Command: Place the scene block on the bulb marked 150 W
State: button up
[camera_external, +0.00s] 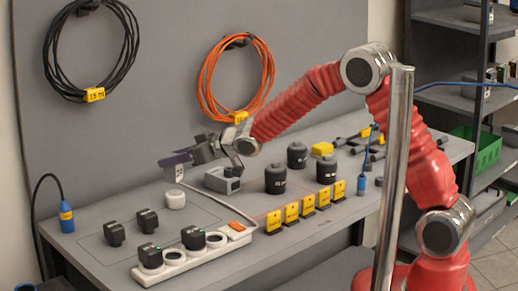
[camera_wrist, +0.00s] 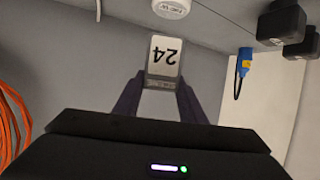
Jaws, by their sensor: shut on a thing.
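My gripper (camera_external: 176,166) is shut on a small block (camera_wrist: 164,56) with a white face reading 24, upside down in the wrist view. The block's pale face (camera_external: 180,174) also shows in the external view, held above the table. A white round piece (camera_external: 175,200) stands on the table just below my gripper. In the wrist view this white piece (camera_wrist: 172,8) is cut off at the top edge, and its dark lettering is not clearly legible. Three black canisters (camera_external: 275,180) with small labels stand to the right; their marks are too small to read.
A grey box (camera_external: 222,180) stands close to the right of my gripper. A white power strip (camera_external: 185,255) with black plugs lies in front. Several yellow cards (camera_external: 291,212) stand in a row. A blue connector (camera_external: 67,218) hangs at the left.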

aim_at(179, 169)
jog(key=shift+f, duration=0.1)
jog(key=shift+f, duration=1.75)
jog(key=o, duration=1.1)
jog(key=shift+f, duration=0.1)
jog(key=shift+s+d+r, duration=0.15)
jog(key=shift+d+r, duration=0.2)
jog(key=shift+d, duration=0.1)
jog(key=v, duration=1.1)
jog(key=shift+s+f, duration=0.1)
